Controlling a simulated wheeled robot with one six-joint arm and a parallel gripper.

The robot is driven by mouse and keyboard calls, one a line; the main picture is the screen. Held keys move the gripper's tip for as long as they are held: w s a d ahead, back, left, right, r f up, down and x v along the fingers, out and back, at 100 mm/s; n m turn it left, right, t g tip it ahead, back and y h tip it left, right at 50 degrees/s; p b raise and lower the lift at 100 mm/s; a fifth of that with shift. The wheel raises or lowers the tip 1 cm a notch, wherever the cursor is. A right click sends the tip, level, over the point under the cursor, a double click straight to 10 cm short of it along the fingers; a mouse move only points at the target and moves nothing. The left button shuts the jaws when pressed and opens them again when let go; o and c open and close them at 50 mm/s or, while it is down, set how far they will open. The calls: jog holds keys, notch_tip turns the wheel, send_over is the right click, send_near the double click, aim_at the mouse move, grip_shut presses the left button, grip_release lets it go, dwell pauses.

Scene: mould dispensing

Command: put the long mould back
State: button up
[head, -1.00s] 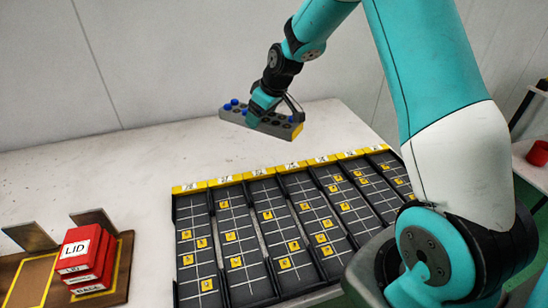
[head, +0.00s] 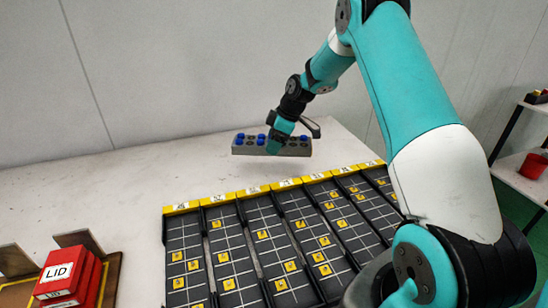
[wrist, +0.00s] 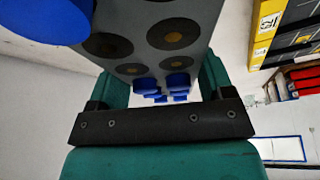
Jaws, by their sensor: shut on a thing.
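My gripper (head: 275,146) is shut on the long mould (head: 243,147), a grey bar with round dark holes and several blue pegs on top. It holds the mould in the air above the back of the white table, behind the black lanes. In the wrist view the mould (wrist: 186,62) runs away between the teal fingers, with blue pegs near and far. The fingers hide part of the mould's middle in the head view.
Several black lanes (head: 226,244) with yellow end labels and small yellow tiles fill the table's middle. Red boxes marked LID (head: 62,270) stand on a wooden board at the left. The white table (head: 70,186) is bare at the back left.

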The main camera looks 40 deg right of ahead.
aim_at(274, 167)
jog(key=shift+f, duration=3.05)
jog(key=o, duration=1.3)
jog(key=v, duration=1.1)
jog(key=shift+r, duration=0.25)
jog(key=s+a+r+g, duration=0.1)
jog(key=s+a+r, duration=0.3)
jog(key=a, duration=0.3)
jog(key=s+a+r+m, duration=0.1)
jog(key=s+a+r, duration=0.25)
jog(key=a, duration=0.45)
jog(key=s+a+r+g, duration=0.1)
jog(key=s+a+r, duration=0.2)
jog(key=s+a, duration=0.3)
jog(key=s+a+m, duration=0.1)
jog(key=s+a, duration=0.3)
jog(key=s, duration=0.5)
jog(key=s+a+r+m+g, duration=0.1)
jog(key=s+a, duration=0.4)
jog(key=s, duration=0.5)
jog(key=shift+s+a+r, duration=0.15)
jog(key=shift+s+r, duration=0.1)
jog(key=shift+r, duration=0.1)
